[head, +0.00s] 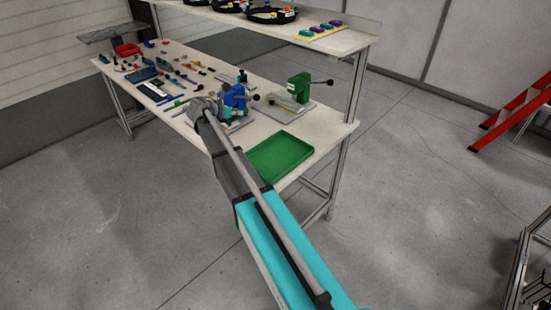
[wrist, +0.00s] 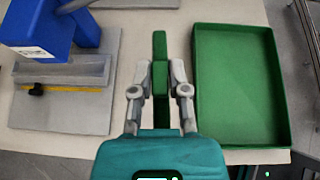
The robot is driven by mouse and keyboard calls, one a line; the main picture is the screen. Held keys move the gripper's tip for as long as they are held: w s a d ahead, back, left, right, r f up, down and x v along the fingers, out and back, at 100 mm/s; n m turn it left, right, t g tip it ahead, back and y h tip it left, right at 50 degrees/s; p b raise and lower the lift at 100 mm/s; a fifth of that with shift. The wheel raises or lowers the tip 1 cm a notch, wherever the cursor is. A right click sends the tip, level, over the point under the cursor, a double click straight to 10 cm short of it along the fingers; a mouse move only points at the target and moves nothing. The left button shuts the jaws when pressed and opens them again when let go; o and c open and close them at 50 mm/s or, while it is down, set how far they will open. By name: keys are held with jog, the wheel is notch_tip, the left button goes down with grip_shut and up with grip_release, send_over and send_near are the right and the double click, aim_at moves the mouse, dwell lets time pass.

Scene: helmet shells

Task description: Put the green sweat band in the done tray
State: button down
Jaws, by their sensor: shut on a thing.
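The green sweat band (wrist: 160,50) shows in the wrist view as a narrow dark green strip, seen lengthwise. My gripper (wrist: 161,80) is shut on it, with one finger on each side. The band's far end sticks out past the fingertips. The done tray appears to be the green, shallow, empty tray (wrist: 240,88) just right of my gripper. The tray (head: 281,157) also shows in the head view at the near right end of the table. In the head view my arm hides the band, and I cannot make out the fingers.
A green press (head: 299,88) stands behind the tray. Small parts and tools crowd the table's far left. A shelf (head: 330,40) overhangs the back.

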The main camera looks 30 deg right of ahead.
jog(key=s+d, duration=0.2)
jog(key=s, duration=0.9)
jog(key=s+d+m, duration=0.1)
jog(key=s+d, duration=0.2)
jog(key=s, duration=0.9)
jog(key=shift+s, duration=0.15)
jog(key=shift+d, duration=0.15)
jog(key=w+d+f+b, duration=0.1)
jog(key=w+f+b, duration=0.2)
jog(key=w, duration=0.1)
jog(key=w+d+f+b, duration=0.1)
jog(key=w+f+b, duration=0.2)
jog(key=w, duration=0.1)
jog(key=w+d+f+b, duration=0.1)
jog(key=w+f+b, duration=0.2)
jog(key=w, duration=0.1)
jog(key=shift+w+d, duration=0.3)
jog(key=shift+w, duration=0.05)
jog(key=shift+w+d+f+b, duration=0.1)
jog(key=shift+w+f+b, duration=0.1)
jog(key=shift+f+b, duration=0.25)
jog(key=shift+w+d+f+b, duration=0.1)
jog(key=shift+w+f+b, duration=0.1)
jog(key=shift+f+b, duration=1.35)
